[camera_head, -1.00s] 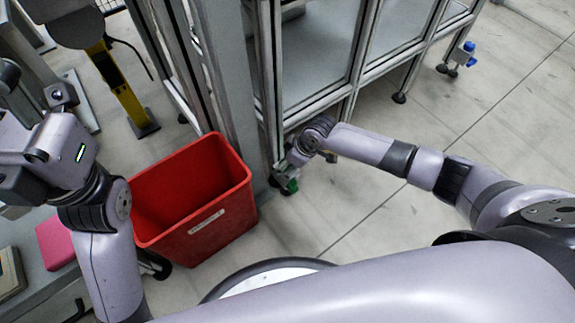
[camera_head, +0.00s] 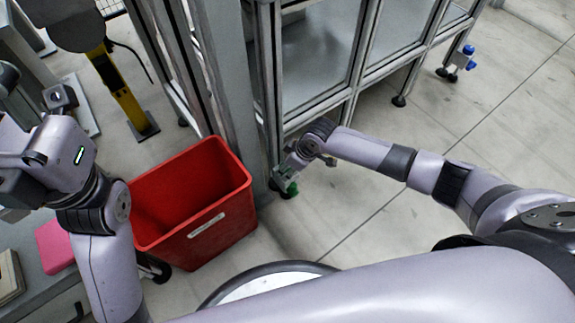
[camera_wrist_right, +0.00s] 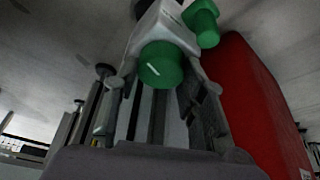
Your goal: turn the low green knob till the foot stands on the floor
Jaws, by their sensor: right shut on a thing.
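A green knob (camera_wrist_right: 161,65) with a white mark sits between the fingertips of my right gripper (camera_wrist_right: 155,85) in the right wrist view, and the gripper is shut on it. A second green knob (camera_wrist_right: 203,24) sticks out beside it on the same pale bracket (camera_wrist_right: 164,29). In the head view my right gripper (camera_head: 288,178) is low at the frame's corner post, and a little green (camera_head: 292,189) shows there. The foot's contact with the floor is hidden. My left gripper (camera_head: 14,212) is at the left edge, partly cut off; its fingers do not show clearly.
A red bin (camera_head: 222,231) stands close left of the post; it also shows in the right wrist view (camera_wrist_right: 256,105). The aluminium frame (camera_head: 262,90) rises behind my right gripper. A blue-knobbed foot (camera_head: 467,52) is at the far right. Floor on the right is clear.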

